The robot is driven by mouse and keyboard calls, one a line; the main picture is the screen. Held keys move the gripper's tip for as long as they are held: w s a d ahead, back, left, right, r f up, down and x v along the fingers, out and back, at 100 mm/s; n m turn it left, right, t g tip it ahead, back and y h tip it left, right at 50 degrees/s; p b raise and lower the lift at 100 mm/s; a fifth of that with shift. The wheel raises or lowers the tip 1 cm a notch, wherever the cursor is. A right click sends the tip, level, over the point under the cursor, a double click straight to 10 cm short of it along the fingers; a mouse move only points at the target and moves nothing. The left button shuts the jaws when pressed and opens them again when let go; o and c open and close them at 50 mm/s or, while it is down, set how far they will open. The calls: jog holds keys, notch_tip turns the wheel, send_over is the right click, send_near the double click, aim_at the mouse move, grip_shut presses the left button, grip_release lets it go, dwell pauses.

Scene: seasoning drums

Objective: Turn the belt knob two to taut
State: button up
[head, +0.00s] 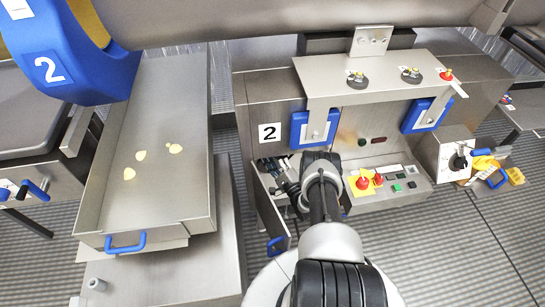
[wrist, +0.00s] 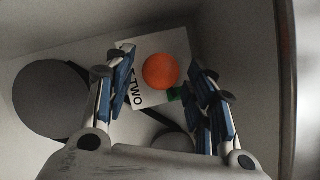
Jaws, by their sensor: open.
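The belt knob two is a round orange knob (wrist: 160,71) in the wrist view, on a white label plate (wrist: 152,97) lettered "TWO". A small green mark shows beside the knob, on its lower right. My gripper (wrist: 158,82) is open, with one finger left and one right of the knob. I cannot tell whether the fingers touch it. In the head view my gripper (head: 284,188) reaches into the open compartment at the front of the station marked 2 (head: 269,133). The knob is hidden there.
A large dark disc (wrist: 48,98) with a dark band lies left of the knob; a smaller disc sits below it. Compartment walls stand close around. The opened door (head: 272,215) hangs left of my arm. A control panel (head: 385,187) with red buttons is to the right.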

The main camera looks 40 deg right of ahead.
jog(key=s+a+f, duration=0.1)
jog(key=s+f, duration=0.1)
jog(key=s, duration=0.9)
jog(key=shift+s, duration=0.4)
